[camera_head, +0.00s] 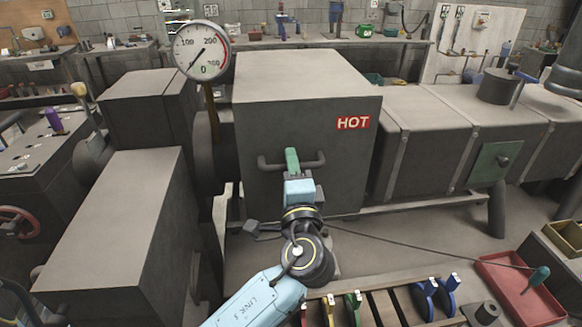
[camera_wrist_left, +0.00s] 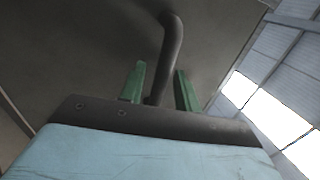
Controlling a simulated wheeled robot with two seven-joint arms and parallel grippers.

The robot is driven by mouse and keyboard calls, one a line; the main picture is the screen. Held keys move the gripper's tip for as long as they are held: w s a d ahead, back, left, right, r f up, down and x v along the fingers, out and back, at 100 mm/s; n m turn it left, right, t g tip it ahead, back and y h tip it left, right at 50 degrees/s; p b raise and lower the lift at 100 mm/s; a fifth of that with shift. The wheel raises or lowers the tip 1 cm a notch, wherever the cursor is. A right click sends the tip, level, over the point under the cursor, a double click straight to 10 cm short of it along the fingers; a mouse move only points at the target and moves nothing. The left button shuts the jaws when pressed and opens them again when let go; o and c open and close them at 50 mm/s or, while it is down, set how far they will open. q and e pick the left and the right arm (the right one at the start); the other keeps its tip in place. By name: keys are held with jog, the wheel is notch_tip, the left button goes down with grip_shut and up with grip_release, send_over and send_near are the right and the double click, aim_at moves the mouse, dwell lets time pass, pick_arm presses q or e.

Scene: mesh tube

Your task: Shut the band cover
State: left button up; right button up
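The band cover appears to be the large dark grey box (camera_head: 300,75) with a red HOT label (camera_head: 353,123) on its front face. A dark bar handle (camera_head: 270,165) runs across that face. I cannot tell from here whether the cover is fully seated. My left gripper (camera_head: 292,162) is at the middle of the handle; one green finger shows over the bar. In the left wrist view, the handle (camera_wrist_left: 170,50) passes between the two green fingers of my left gripper (camera_wrist_left: 160,88). They stand apart, with a visible gap beside the bar. My right gripper is not in view.
A pressure gauge (camera_head: 202,50) stands left of the cover. Grey ducting (camera_head: 440,120) extends to the right. A rack of coloured tools (camera_head: 380,305) and a red tray (camera_head: 520,290) lie at the front right.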

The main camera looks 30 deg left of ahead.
pick_arm(q)
jog(key=b+v, duration=0.3)
jog(key=v, duration=1)
